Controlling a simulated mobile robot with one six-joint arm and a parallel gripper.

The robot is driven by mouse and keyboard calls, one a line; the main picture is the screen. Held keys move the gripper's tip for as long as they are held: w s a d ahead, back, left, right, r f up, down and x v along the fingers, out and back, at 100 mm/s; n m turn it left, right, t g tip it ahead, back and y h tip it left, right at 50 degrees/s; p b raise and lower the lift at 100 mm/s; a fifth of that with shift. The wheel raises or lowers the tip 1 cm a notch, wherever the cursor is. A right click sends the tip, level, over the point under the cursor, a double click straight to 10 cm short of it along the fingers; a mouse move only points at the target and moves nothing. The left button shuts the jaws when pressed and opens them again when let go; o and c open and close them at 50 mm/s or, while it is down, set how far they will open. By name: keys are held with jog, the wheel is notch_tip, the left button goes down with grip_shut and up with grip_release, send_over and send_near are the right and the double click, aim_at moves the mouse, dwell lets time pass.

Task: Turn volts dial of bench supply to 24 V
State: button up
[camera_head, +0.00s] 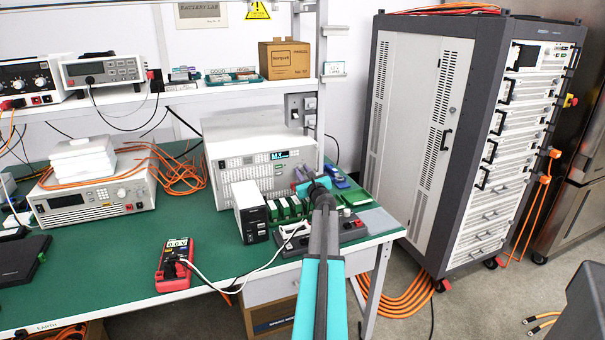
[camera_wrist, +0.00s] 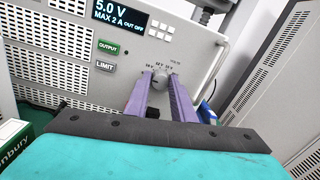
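The bench supply is a pale front panel (camera_wrist: 200,48) in the wrist view. Its dark display (camera_wrist: 118,14) reads 5.0 V, MAX 2 A, OUT OFF. The volts dial (camera_wrist: 159,83) is a round grey knob with volt marks around its upper side. My gripper (camera_wrist: 160,76) has one purple finger on each side of the dial, very close to it. I cannot tell whether the fingers press on it. In the head view my arm reaches to the front of the supply (camera_head: 222,192), and my gripper (camera_head: 303,180) hides the dial there.
A green OUTPUT button (camera_wrist: 109,47) and a LIMIT button (camera_wrist: 105,66) sit left of the dial. A tall rack (camera_head: 420,120) stands to the right.

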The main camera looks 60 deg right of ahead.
grip_shut()
